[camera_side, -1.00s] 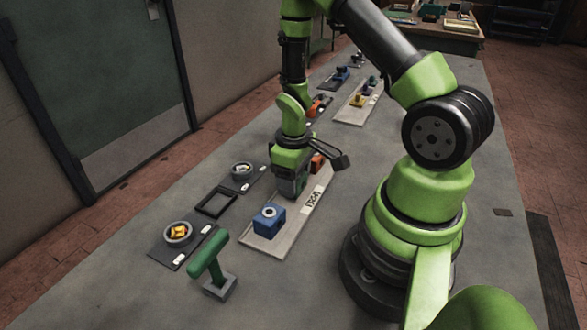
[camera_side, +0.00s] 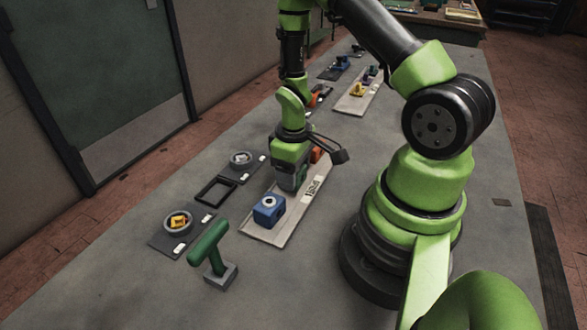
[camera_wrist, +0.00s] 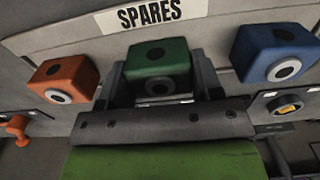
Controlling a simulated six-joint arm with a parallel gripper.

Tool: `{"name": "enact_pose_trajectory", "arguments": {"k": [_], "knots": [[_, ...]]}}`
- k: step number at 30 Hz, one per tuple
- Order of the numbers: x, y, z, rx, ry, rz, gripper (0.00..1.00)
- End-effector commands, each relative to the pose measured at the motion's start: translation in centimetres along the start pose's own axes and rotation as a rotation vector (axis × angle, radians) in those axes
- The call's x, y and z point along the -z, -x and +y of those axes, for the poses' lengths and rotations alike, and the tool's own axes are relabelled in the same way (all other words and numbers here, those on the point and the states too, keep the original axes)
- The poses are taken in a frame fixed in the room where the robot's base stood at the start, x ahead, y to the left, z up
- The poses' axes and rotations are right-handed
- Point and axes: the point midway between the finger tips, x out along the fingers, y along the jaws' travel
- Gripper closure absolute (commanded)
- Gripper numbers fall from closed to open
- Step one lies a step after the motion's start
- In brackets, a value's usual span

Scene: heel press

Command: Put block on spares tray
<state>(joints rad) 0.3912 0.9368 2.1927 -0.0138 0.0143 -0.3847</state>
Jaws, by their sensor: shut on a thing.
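The green block (camera_wrist: 158,62) is between the fingers of my gripper (camera_wrist: 160,78) in the wrist view, and they are shut on it. In the side view my gripper (camera_side: 292,186) points down over the middle of the spares tray (camera_side: 280,228), a pale board with a label. The green block is mostly hidden there. It is at the tray, between the blue block (camera_side: 268,210) and the orange block (camera_side: 318,155). I cannot tell whether its underside touches the tray. The wrist view shows the SPARES label (camera_wrist: 148,14) beyond the green block.
The orange block (camera_wrist: 63,78) and blue block (camera_wrist: 277,52) stand on either side, with gaps. Left of the tray are a black square frame (camera_side: 216,190) and round grey dishes, one holding a yellow piece (camera_side: 179,220). A green-handled tool (camera_side: 210,245) stands in front.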

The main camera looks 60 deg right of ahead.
Motion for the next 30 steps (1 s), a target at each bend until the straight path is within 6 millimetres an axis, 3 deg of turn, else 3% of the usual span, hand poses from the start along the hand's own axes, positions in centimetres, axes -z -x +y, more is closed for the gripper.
{"name": "enact_pose_trajectory", "arguments": {"k": [4,5,8,9,20,30], "knots": [[0.0,-0.2,0.0,0.000,0.000,0.000,0.71],[0.0,-0.2,0.0,0.000,0.000,0.001,0.36],[0.0,-0.2,0.0,0.000,0.000,0.001,0.13],[0.0,-0.2,0.0,0.000,0.000,0.001,0.11],[0.1,0.5,0.1,-0.002,0.001,0.004,0.11],[0.2,6.0,0.1,-0.003,0.001,0.008,0.11]]}}
